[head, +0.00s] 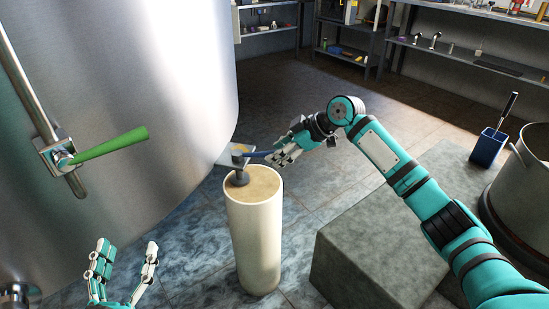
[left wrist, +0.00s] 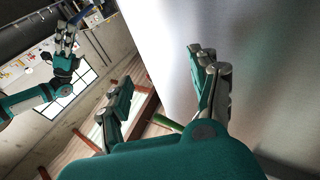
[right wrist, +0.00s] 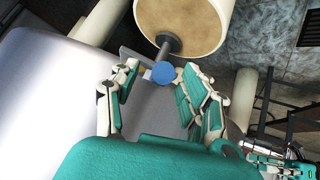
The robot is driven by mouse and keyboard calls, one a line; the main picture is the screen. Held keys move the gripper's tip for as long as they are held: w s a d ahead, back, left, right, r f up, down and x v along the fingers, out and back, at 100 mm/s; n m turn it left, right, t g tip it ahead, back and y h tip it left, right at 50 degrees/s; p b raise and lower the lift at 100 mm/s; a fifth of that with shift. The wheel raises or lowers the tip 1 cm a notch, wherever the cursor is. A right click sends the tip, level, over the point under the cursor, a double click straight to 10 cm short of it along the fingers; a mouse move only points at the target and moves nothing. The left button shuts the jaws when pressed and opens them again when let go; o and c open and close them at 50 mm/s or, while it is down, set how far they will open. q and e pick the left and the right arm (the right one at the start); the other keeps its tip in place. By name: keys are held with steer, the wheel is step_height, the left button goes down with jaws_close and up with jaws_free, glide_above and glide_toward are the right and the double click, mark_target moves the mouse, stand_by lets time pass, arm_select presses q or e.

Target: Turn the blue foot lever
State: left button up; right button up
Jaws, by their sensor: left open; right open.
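The blue foot lever (head: 257,154) sticks out to the right from a grey fitting above a cream post beside the tank. In the right wrist view its round blue end (right wrist: 163,73) faces the camera. My right gripper (head: 282,150) is open at the lever's outer end. In the right wrist view the blue end shows between the open fingertips (right wrist: 161,66); I cannot tell whether they touch it. My left gripper (head: 127,250) is open and empty at the lower left, well apart from the blue lever. It also shows open in the left wrist view (left wrist: 162,68).
The big steel tank (head: 180,80) fills the left, with a green lever (head: 110,144) on a bracket. The cream post (head: 256,240) stands under the blue lever. A grey block (head: 365,260), a blue holder (head: 488,148) and a steel pot (head: 515,190) stand right. Open floor lies behind.

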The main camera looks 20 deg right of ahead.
arm_select(q)
steer(key=shift+s+d+r+t+h, duration=0.1)
steer(key=shift+s+r+t+h, duration=0.1)
steer(key=shift+r+t, duration=0.35)
steer(key=shift+s+r+t+h, duration=0.15)
steer(key=shift+r+t, duration=0.2)
steer(key=shift+r, duration=0.4)
arm_select(e)
steer(key=shift+x, duration=1.1)
arm_select(q)
steer(key=shift+d, duration=0.1)
arm_select(e)
jaws_close()
